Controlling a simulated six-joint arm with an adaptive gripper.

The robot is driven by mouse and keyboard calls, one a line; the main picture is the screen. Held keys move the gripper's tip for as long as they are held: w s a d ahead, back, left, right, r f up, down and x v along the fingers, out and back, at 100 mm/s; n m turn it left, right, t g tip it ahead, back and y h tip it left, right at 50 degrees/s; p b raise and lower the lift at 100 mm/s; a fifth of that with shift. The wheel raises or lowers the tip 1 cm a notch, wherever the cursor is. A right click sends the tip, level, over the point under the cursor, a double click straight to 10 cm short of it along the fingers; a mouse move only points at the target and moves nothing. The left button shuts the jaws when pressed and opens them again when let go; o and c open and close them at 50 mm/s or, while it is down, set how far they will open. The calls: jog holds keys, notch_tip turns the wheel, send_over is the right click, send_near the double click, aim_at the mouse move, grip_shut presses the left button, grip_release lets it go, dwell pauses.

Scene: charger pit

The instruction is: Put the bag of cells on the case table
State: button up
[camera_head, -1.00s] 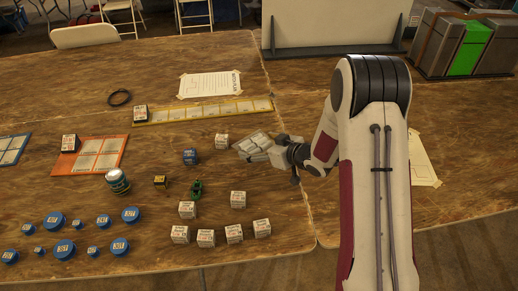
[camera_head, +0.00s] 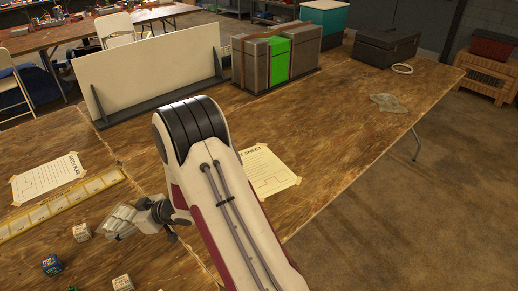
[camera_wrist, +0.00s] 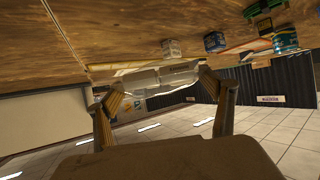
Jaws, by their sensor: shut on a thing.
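The bag of cells (camera_head: 122,220) is a clear bag with pale cells in it. My gripper (camera_head: 138,216) is shut on it and holds it over the left table, near the seam between the tables. In the wrist view the bag (camera_wrist: 160,80) spans between the two fingers of my gripper (camera_wrist: 157,86). The case table (camera_head: 350,112) is the wooden table on the right, with grey cases strapped around a green one (camera_head: 277,58) at its back. My arm hides part of the table.

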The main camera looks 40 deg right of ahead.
jog(key=d+m+t+h, duration=0.2)
jog(key=d+m+h, duration=0.4)
jog(key=d, duration=2.3)
jog(key=shift+d+r, duration=0.2)
jog(key=shift+r, duration=0.05)
jog(key=shift+f, duration=3.15)
jog(key=shift+f, duration=0.1)
jog(key=shift+f, duration=1.75)
jog(key=shift+f, duration=0.1)
